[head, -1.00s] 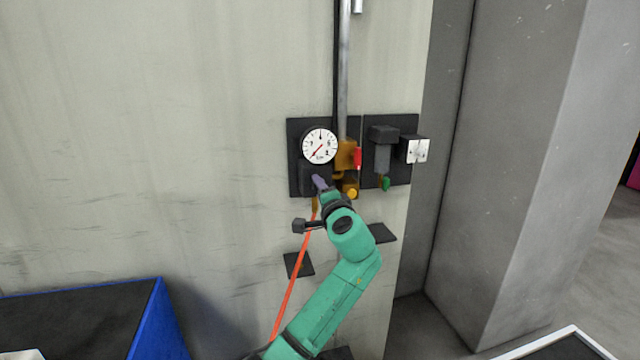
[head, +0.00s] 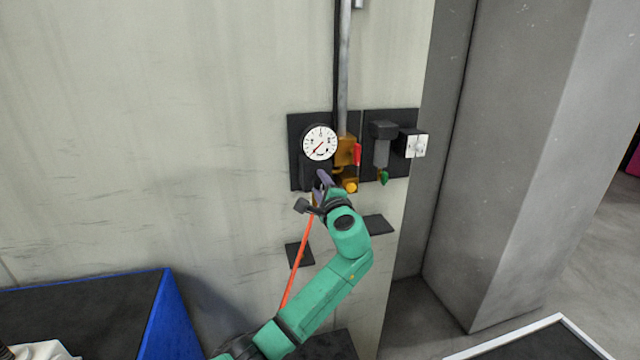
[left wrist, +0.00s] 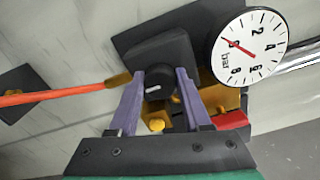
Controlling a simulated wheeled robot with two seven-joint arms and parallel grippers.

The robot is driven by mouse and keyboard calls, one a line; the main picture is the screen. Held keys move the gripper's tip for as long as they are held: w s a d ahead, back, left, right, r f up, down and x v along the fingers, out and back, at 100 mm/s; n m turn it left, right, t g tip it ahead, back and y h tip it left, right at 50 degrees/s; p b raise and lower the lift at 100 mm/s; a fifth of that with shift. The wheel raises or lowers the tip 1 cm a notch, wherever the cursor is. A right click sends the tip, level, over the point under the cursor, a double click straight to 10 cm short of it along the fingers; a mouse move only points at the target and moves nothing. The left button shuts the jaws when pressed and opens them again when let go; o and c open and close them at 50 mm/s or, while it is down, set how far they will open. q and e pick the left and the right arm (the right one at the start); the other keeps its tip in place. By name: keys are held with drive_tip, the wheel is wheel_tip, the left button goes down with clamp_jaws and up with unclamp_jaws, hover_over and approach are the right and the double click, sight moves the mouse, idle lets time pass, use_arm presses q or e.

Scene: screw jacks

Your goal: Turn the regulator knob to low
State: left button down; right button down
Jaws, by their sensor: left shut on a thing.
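The black regulator knob (left wrist: 158,80) shows in the left wrist view with a short white mark on its face. My left gripper (left wrist: 160,74) has its two purple fingers on either side of the knob and is shut on it. In the head view my left gripper (head: 322,181) is just below the round white gauge (head: 320,143) and mostly hides the knob. The gauge also shows in the left wrist view (left wrist: 249,47), marked in bar, with its red needle near the low end of the scale. My right gripper is not in view.
An orange hose (head: 297,262) runs down from below the regulator. A yellow button (head: 350,187), a red part (head: 357,154) and a green-tipped part (head: 384,178) are close to the right. A grey pillar (head: 510,150) stands right; a blue-edged dark surface (head: 80,310) lies lower left.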

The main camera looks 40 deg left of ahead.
use_arm(q)
drive_tip(key=shift+f, duration=0.15)
drive_tip(key=shift+c, duration=2.3)
unclamp_jaws()
drive_tip(key=shift+o, duration=0.5)
drive_tip(key=b+v, duration=0.5)
drive_tip(key=v, duration=0.9)
drive_tip(key=shift+d, duration=0.3)
drive_tip(key=shift+s, duration=0.15)
